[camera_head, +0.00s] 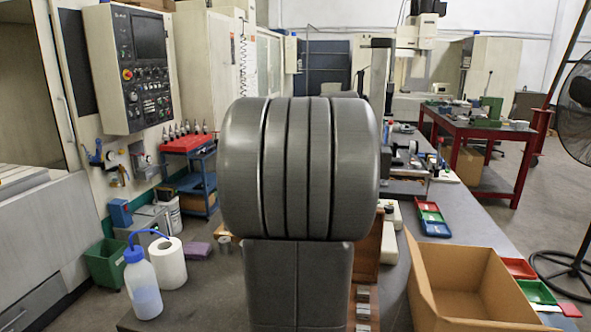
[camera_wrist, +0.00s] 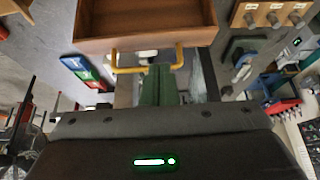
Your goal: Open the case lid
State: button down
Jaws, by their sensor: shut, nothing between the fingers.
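My gripper (camera_wrist: 159,70) appears as two green fingers pressed together, empty, with tips close to the handle; contact is unclear. In the head view, a strip of brown wood (camera_head: 369,255) shows beside my grey arm, which hides most of the case and my gripper.
An open cardboard box (camera_head: 470,290) stands on the table at the right, near red, green and blue trays (camera_head: 430,218). A wooden block with metal cylinders (camera_wrist: 272,14) is beside the case. A wash bottle (camera_head: 143,287) and paper roll (camera_head: 169,262) stand at the left.

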jog(key=v, duration=1.2)
jog(key=x, duration=1.3)
jog(key=shift+w+f, duration=0.1)
jog(key=shift+f, duration=0.25)
jog(key=shift+w+d+r+p, duration=0.1)
jog(key=shift+w+r+p, duration=0.25)
jog(key=shift+p, duration=0.35)
jog(key=shift+w+d+f+g+p, duration=0.1)
jog(key=shift+w+f+g+p, duration=0.15)
jog(key=shift+w+p, duration=0.15)
jog(key=shift+w+d+f+g+p, duration=0.1)
jog(key=shift+w+g+p, duration=0.2)
jog(key=shift+w, duration=0.1)
jog(key=shift+f, duration=0.1)
